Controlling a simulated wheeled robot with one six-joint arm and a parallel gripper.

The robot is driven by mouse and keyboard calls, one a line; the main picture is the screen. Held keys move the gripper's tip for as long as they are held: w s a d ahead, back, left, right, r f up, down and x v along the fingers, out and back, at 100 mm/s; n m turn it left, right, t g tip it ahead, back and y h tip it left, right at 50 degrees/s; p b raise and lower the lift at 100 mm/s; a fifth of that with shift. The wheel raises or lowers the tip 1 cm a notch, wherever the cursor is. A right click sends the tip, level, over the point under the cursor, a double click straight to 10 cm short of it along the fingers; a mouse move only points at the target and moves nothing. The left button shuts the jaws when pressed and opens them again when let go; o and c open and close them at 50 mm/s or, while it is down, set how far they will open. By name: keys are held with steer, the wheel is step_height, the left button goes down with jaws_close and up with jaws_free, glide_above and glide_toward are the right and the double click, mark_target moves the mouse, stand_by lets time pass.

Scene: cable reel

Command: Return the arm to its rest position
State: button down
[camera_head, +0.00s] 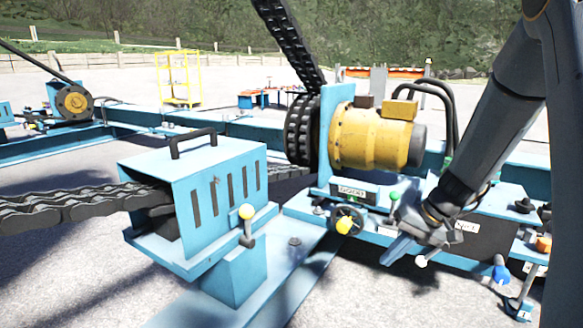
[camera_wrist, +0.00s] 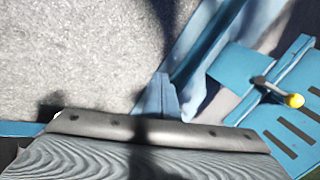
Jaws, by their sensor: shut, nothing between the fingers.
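My arm (camera_head: 500,120) reaches down from the upper right in the head view. My gripper (camera_head: 390,257) is at its lower end, tilted down to the left, in front of the blue machine's panel. Its blue-grey fingers are together with nothing between them. In the wrist view my gripper (camera_wrist: 160,80) points over grey ground and blue frame parts. Whether it touches the panel or its knobs cannot be told.
A yellow motor (camera_head: 375,138) stands behind my gripper. A yellow-and-black handwheel (camera_head: 347,222), a green knob (camera_head: 394,196) and a blue knob (camera_head: 500,272) are close by. A slotted blue box (camera_head: 222,185) with a chain (camera_head: 75,208) stands left. Open ground lies in front.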

steer(key=s+a+r+n+g, duration=0.1)
steer(key=s+a+r, duration=0.2)
steer(key=s+a, duration=0.3)
steer(key=s+a+r+n+h+p, duration=0.1)
steer(key=s+a+r+n, duration=0.15)
steer(key=a, duration=0.55)
steer(key=s+a+r+n+g, duration=0.1)
steer(key=s+a+r, duration=0.3)
steer(key=s+a, duration=0.25)
steer(key=s+a+r+n+h+p, duration=0.1)
steer(key=s+a+r+n, duration=0.15)
steer(key=s, duration=0.65)
steer(key=s+a+r+n+h+p, duration=0.15)
steer(key=s+a, duration=0.25)
steer(key=s, duration=0.6)
steer(key=d+r+m+p, duration=0.2)
steer(key=d+r+p, duration=0.5)
steer(key=r+p, duration=0.3)
steer(key=d+r+m+h+p, duration=0.1)
steer(key=d+r+m+p, duration=0.2)
steer(key=p, duration=1.2)
steer(key=d+r+m+p, duration=0.2)
steer(key=d+r+p, duration=0.8)
steer(key=r, duration=0.6)
steer(key=shift+w+d+r+h+p, duration=0.2)
steer(key=shift+d+r+h+p, duration=0.15)
steer(key=shift+p, duration=0.9)
steer(key=shift+f, duration=0.1)
